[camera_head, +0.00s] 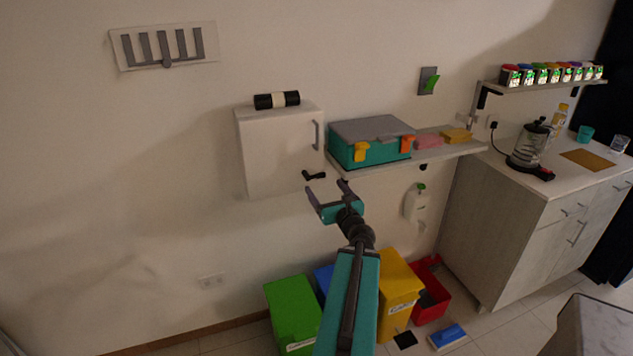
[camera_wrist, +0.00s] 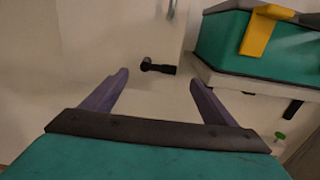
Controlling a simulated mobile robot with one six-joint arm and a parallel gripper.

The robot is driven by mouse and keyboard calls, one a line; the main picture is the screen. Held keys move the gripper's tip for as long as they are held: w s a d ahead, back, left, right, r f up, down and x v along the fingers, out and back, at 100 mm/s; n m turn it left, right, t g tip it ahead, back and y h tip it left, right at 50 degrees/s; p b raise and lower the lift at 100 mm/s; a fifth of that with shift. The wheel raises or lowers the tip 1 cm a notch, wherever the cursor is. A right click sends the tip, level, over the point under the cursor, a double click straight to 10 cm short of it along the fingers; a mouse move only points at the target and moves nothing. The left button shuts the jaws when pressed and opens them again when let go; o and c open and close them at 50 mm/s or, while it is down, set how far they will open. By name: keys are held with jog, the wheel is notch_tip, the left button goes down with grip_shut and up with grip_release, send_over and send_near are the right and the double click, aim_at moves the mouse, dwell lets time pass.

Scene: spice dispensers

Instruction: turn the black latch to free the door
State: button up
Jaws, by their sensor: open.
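A white wall cabinet (camera_head: 275,150) hangs on the wall, with a grey vertical handle (camera_head: 317,135) on the right side of its door. The black latch (camera_head: 314,175) sits at the cabinet's lower right corner and lies roughly level. In the wrist view the black latch (camera_wrist: 158,67) shows ahead of the fingers, a little above and between the tips. My gripper (camera_head: 327,187) is open and empty, just below the latch in the head view and apart from it. Both fingers show in the wrist view (camera_wrist: 158,80).
A teal toolbox (camera_head: 365,150) with yellow and orange clasps stands on a wall shelf (camera_head: 455,150) close to the right of the latch. A black roll (camera_head: 277,100) lies on the cabinet. Coloured bins, including a green one (camera_head: 292,305), stand below.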

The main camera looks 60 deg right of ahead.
aim_at(318, 177)
jog(key=shift+w+d+f+b, duration=0.15)
jog(key=shift+w+d+b, duration=0.05)
jog(key=shift+b, duration=0.9)
jog(key=shift+p+x, duration=0.95)
jog(key=shift+x, duration=3.25)
jog(key=c, duration=0.9)
jog(key=shift+d, duration=0.25)
jog(key=shift+c, duration=0.6)
jog(key=shift+s+a+r, duration=0.1)
jog(key=shift+a+r, duration=0.05)
jog(key=shift+r, duration=0.1)
